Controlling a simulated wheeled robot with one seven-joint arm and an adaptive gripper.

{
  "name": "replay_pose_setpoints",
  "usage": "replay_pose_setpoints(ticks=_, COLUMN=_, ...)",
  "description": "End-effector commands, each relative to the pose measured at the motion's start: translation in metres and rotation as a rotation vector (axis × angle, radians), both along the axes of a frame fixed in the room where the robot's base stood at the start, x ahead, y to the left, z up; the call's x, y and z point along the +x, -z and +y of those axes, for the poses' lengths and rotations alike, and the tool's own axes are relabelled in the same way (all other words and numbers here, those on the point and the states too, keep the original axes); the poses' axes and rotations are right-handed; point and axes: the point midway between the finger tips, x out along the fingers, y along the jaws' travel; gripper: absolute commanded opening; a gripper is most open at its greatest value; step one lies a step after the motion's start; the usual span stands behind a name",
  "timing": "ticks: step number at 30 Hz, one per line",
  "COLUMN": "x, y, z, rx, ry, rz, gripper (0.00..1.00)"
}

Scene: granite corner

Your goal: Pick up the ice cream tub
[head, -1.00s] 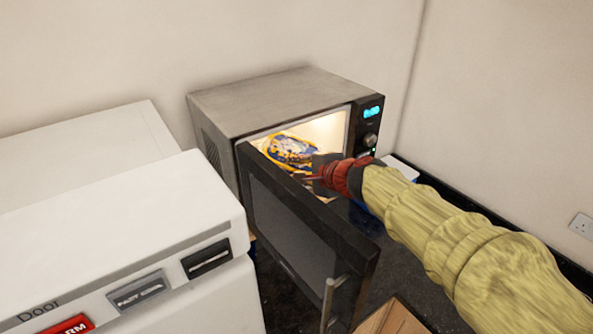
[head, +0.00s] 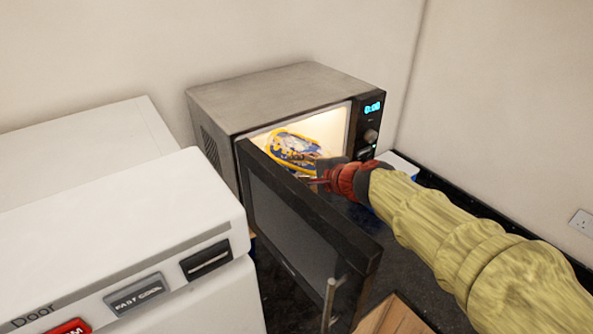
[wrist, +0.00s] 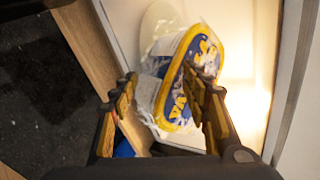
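The ice cream tub (head: 293,147), blue and white with a yellow rim, is inside the lit microwave (head: 270,98). In the wrist view the tub (wrist: 185,85) looks tilted and lies just beyond and partly between my fingers. My gripper (head: 320,181) is at the microwave's opening, at the tub's near right side. In the wrist view my gripper (wrist: 160,80) has its fingers wide apart. The right finger overlaps the tub's edge in the picture; I cannot tell whether it touches. The left finger is clear of the tub.
The open microwave door (head: 305,220) with its handle stands in front of the opening, left of and below my arm. A white appliance (head: 110,235) stands at the left. Dark counter and a wooden surface (head: 392,315) lie below. Walls close the corner behind.

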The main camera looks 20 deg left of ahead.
Motion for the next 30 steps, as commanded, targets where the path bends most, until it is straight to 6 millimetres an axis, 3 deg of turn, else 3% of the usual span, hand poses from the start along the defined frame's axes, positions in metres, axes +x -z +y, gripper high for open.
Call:
replay_pose_setpoints(ticks=7, x=-0.031, y=-0.032, z=-0.034, rx=0.004, ry=0.001, rz=-0.01, gripper=0.44)
replay_pose_setpoints(ticks=15, x=-0.053, y=-0.051, z=-0.058, rx=0.005, ry=0.001, rz=-0.01, gripper=0.44)
replay_pose_setpoints(ticks=27, x=-0.058, y=-0.055, z=-0.062, rx=0.006, ry=0.0, rz=-0.011, gripper=0.44)
replay_pose_setpoints(ticks=30, x=-0.058, y=-0.056, z=-0.062, rx=0.006, ry=0.0, rz=-0.011, gripper=0.49)
